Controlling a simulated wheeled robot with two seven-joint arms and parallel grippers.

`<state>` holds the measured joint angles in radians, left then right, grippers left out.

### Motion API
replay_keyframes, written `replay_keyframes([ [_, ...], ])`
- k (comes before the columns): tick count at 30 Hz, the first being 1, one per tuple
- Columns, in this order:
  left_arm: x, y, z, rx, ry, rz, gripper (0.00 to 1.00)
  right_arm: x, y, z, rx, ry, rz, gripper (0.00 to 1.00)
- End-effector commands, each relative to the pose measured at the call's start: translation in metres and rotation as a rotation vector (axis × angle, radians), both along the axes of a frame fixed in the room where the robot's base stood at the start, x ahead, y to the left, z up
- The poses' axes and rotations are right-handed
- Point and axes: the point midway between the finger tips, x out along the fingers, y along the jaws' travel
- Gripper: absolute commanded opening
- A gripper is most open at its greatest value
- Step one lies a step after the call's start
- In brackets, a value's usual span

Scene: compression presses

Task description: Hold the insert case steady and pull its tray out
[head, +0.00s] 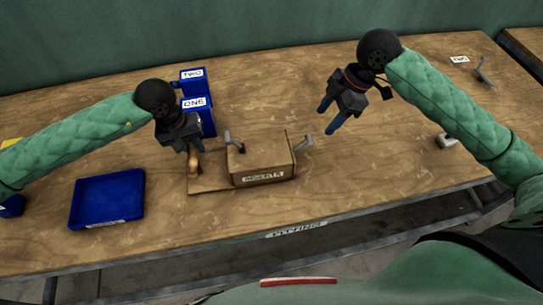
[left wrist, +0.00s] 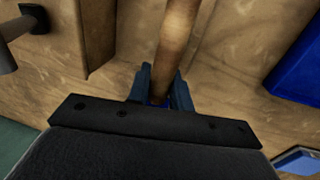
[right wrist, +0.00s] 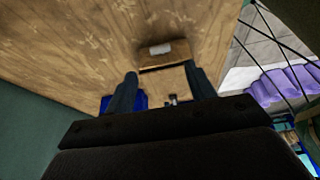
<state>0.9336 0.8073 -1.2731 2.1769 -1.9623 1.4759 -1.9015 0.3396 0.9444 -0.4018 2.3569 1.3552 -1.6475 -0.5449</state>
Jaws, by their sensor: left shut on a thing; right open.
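The insert case (head: 262,162) is a tan box with a white label on its front, standing mid-table. A flat wooden piece (head: 212,186) extends from its left side, with an upright wooden post handle (head: 194,178) near its left end. Grey metal handles rise on the case's left (head: 234,147) and right (head: 303,142). My left gripper (head: 193,147) is shut on the post handle, which also shows between its fingers in the left wrist view (left wrist: 178,40). My right gripper (head: 337,115) is open and empty, above and right of the case; its spread fingers also show in the right wrist view (right wrist: 162,85).
A shallow blue tray (head: 76,212) lies at the left. Blue bins labelled ONE (head: 208,124) and TWO (head: 192,74) stand behind my left gripper. A small metal piece (head: 446,141) lies at the right. The table between it and the case is clear.

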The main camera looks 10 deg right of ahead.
Motion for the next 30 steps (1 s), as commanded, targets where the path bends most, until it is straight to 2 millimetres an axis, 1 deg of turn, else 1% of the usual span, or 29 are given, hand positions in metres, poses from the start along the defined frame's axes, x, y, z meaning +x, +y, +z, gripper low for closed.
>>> replay_keyframes([
  [4, 0.000, 0.000, 0.000, 0.000, 0.000, 0.000, 0.00, -0.001, 0.004, -0.007, 0.002, 0.001, 0.002, 0.55],
  [8, 0.000, 0.000, 0.000, 0.000, 0.000, 0.000, 0.00, -0.001, 0.009, -0.019, 0.002, 0.001, 0.002, 0.55],
  [24, 0.000, 0.000, 0.000, 0.000, 0.000, 0.000, 0.00, 0.000, 0.034, -0.080, 0.002, 0.003, 0.000, 0.55],
  [30, 0.000, 0.000, 0.000, 0.000, 0.000, 0.000, 0.00, 0.001, 0.041, -0.098, 0.001, 0.002, 0.001, 0.55],
])
